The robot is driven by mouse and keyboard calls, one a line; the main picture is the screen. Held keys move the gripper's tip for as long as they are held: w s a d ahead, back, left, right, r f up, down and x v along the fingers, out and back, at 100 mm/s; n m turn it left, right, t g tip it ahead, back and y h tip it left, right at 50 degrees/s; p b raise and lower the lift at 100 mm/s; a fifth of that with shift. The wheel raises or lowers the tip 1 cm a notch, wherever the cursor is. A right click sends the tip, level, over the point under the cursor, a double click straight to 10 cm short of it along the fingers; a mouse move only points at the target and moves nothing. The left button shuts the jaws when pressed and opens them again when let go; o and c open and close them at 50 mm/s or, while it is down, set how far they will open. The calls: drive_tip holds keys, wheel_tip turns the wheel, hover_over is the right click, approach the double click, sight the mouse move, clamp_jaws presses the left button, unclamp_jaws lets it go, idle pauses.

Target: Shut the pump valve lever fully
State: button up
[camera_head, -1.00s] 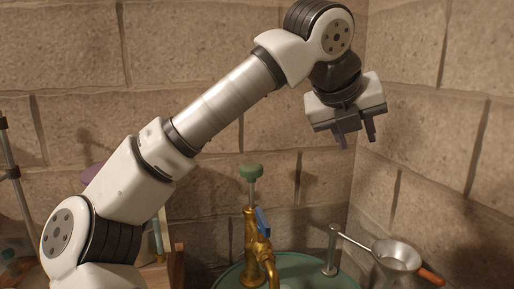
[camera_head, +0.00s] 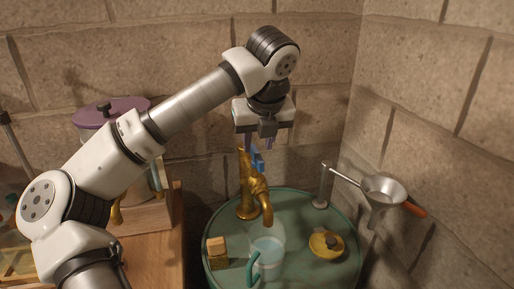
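A brass pump (camera_head: 246,199) stands on a round green table, its curved spout pointing toward the front right. The blue valve lever (camera_head: 257,160) shows at the pump's upper right side, just below my gripper. My gripper (camera_head: 257,140) points down over the pump, its two fingers apart. The fingers are close to the blue lever, but I cannot tell whether they touch it. The green knob on top of the pump is hidden behind my gripper.
A purple-lidded pot (camera_head: 112,108) stands left on a wooden counter. Stone walls close the back and right.

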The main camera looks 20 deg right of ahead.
sight(257, 153)
drive_tip(key=shift+x, duration=1.75)
clamp_jaws()
